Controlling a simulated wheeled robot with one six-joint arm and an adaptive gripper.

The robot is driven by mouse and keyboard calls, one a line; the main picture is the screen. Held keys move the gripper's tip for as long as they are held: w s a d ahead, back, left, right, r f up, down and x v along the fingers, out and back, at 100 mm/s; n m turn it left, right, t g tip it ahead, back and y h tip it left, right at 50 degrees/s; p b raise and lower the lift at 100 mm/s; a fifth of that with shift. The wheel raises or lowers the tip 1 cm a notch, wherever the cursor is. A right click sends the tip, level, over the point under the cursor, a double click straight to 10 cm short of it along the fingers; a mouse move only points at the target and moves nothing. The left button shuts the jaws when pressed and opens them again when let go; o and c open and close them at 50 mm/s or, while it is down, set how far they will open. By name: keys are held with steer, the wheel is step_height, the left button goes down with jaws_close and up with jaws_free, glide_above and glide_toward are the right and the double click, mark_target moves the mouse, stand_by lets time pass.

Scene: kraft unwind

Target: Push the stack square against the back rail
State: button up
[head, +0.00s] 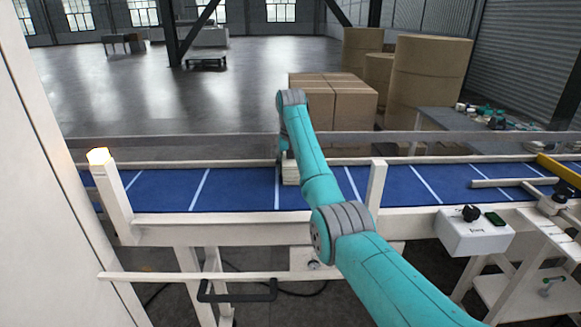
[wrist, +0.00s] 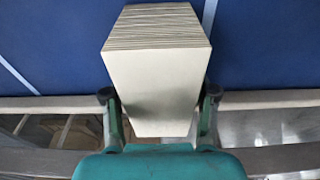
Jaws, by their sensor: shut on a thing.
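The stack (head: 291,172) is a small pale block on the blue belt, close to the back rail (head: 220,163) and partly hidden by my arm. In the wrist view the stack (wrist: 155,80) shows a plain cream face and a side of many thin layers. My gripper (head: 282,163) hangs down at the stack. In the wrist view my gripper (wrist: 160,112) has one dark finger on each side of the stack, shut on it. A pale rail (wrist: 55,103) passes behind the stack there. I cannot tell whether the stack touches it.
The blue belt (head: 235,190) with white cross lines is clear on both sides of the stack. A post with a lit lamp (head: 100,157) stands at left and a bare post (head: 375,185) at right. A yellow bar (head: 560,170) crosses the belt's right end. Cartons (head: 335,105) stand behind.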

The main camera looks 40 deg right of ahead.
steer(key=o, duration=1.4)
steer(key=shift+c, duration=0.2)
steer(key=shift+r, duration=0.1)
step_height(320, 180, up, 10)
steer(key=shift+f, duration=0.1)
